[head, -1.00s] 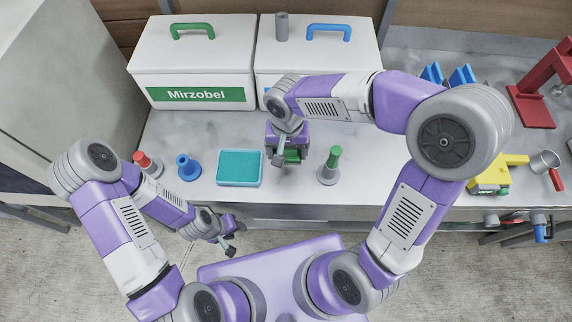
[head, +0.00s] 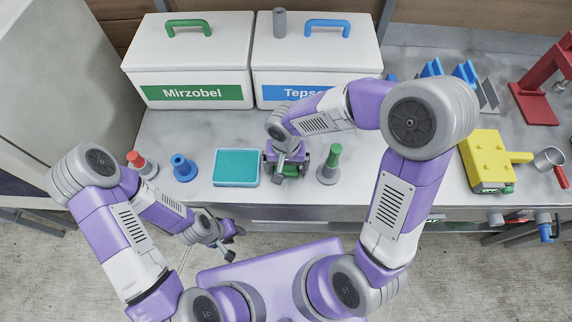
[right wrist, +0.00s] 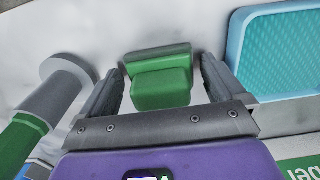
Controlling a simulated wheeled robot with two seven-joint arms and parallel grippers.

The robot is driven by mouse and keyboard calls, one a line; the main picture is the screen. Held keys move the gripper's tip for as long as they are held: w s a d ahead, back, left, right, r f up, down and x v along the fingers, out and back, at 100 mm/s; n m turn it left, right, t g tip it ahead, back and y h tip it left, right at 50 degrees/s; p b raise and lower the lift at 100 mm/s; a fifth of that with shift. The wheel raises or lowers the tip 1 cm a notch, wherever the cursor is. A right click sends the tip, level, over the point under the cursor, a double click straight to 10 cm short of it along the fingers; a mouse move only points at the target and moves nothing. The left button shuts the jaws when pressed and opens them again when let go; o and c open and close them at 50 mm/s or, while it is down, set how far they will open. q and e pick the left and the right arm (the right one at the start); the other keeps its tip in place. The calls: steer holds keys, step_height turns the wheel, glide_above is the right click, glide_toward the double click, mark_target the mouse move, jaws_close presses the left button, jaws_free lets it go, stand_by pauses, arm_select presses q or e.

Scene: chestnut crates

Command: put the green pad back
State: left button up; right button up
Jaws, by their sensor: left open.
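The green pad (right wrist: 160,82) lies on the worktop between the fingers of my right gripper (right wrist: 160,78) in the right wrist view. Narrow gaps show on both sides of it, so the gripper is open around it. In the head view the pad (head: 291,171) is mostly hidden under my right gripper (head: 287,163), between the teal tray and a green-topped stamp. My left gripper (head: 235,241) is open and empty, low in front of the worktop edge.
The teal tray (head: 236,182) is close on the left and the green-topped stamp (head: 329,174) close on the right. Red (head: 141,169) and blue (head: 184,168) pieces stand further left. Two white crates, one green-labelled (head: 190,62), one blue-labelled (head: 315,60), stand behind. A yellow box (head: 484,150) is at right.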

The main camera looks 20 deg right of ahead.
steer(key=shift+r, duration=0.1)
arm_select(q)
step_height(320, 180, up, 3)
steer(key=p, duration=0.3)
steer(key=shift+r, duration=0.15)
arm_select(e)
step_height(320, 180, up, 12)
steer(key=shift+f, duration=0.1)
stand_by(0.3)
